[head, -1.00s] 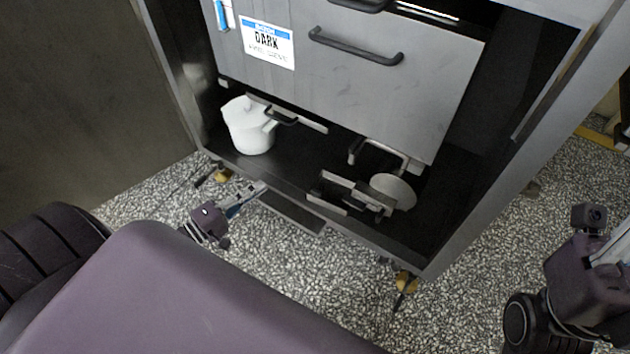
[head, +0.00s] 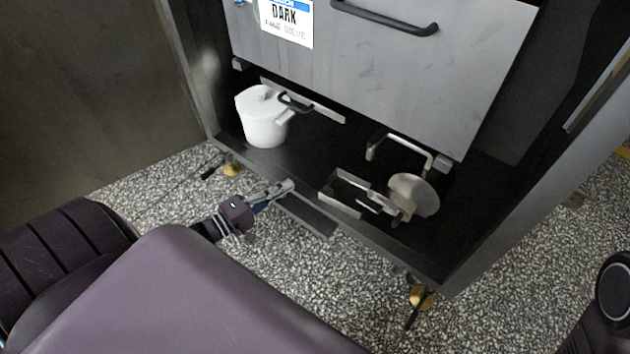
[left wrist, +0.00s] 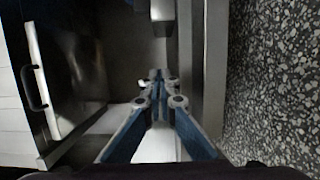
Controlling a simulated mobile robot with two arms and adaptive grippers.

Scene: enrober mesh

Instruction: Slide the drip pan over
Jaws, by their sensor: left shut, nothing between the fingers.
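A flat grey tray-like strip (head: 308,215), which looks like the drip pan, juts out low along the front edge of the open cabinet in the head view. My left gripper (head: 288,187) is at its left end, by the cabinet's bottom edge. I cannot tell whether it touches the strip. In the left wrist view, my left gripper's fingers (left wrist: 157,76) are together with nothing between them, pointing along a metal edge. I cannot make out the pan for certain there. My right gripper is out of view.
Inside the cabinet stand a white lidded pot (head: 262,118), a metal bracket frame (head: 345,188) and a round disc (head: 413,194). A grey drawer front (head: 385,75) labelled DARK hangs above. The cabinet's foot (head: 421,298) stands on speckled floor (head: 290,265), which is clear in front.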

